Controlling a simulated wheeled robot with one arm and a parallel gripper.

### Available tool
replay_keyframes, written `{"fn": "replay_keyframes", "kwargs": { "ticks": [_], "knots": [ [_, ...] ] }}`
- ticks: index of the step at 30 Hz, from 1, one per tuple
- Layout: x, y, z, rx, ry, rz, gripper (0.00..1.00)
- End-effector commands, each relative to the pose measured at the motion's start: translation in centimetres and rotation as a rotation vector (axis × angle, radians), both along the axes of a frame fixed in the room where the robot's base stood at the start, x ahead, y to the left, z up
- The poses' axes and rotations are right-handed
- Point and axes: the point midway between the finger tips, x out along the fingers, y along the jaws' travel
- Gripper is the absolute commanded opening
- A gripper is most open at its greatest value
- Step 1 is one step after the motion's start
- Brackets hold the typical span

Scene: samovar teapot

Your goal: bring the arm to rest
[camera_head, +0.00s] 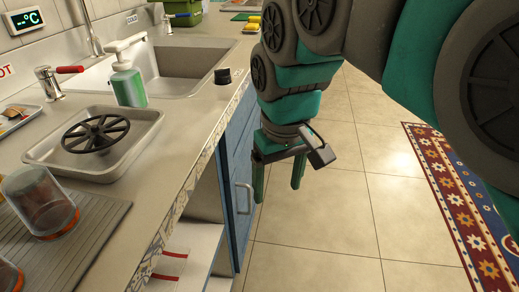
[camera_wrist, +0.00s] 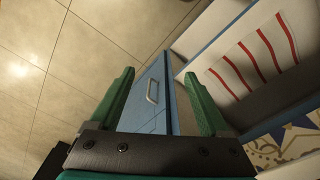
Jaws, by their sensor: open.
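My gripper (camera_head: 278,180) hangs beside the counter's front edge, over the floor, with its fingers pointing down. In the wrist view its two green fingers (camera_wrist: 162,98) are spread apart with nothing between them. Past the fingers, a blue cabinet door (camera_wrist: 153,100) with a metal handle shows. My arm is bent, coming in from the upper right of the head view.
The counter (camera_head: 200,130) holds a metal tray (camera_head: 152,120) with a black wheel-like trivet (camera_head: 96,134), a soap bottle (camera_head: 127,86), a small black knob (camera_head: 222,76) and an upturned glass (camera_head: 42,203). A sink (camera_head: 178,68) lies behind. Tiled floor (camera_head: 335,220) and a patterned rug (camera_head: 462,195) are at right.

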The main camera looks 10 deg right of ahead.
Motion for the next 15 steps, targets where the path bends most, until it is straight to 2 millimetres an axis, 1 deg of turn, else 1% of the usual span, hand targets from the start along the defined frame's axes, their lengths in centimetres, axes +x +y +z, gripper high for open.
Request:
{"fn": "replay_keyframes", "kwargs": {
  "ticks": [2,5,8,12,15],
  "knots": [
    [-0.3,-0.1,-0.4,-0.001,0.007,-0.005,0.8],
    [-1.7,-0.6,-1.9,-0.006,0.031,-0.025,0.8],
    [-4.0,-1.3,-4.5,-0.011,0.07,-0.062,0.8],
    [-8.1,-2.5,-8.6,-0.019,0.138,-0.128,0.8],
    [-10.9,-3.0,-11.1,-0.021,0.18,-0.171,0.8]
  ]
}}
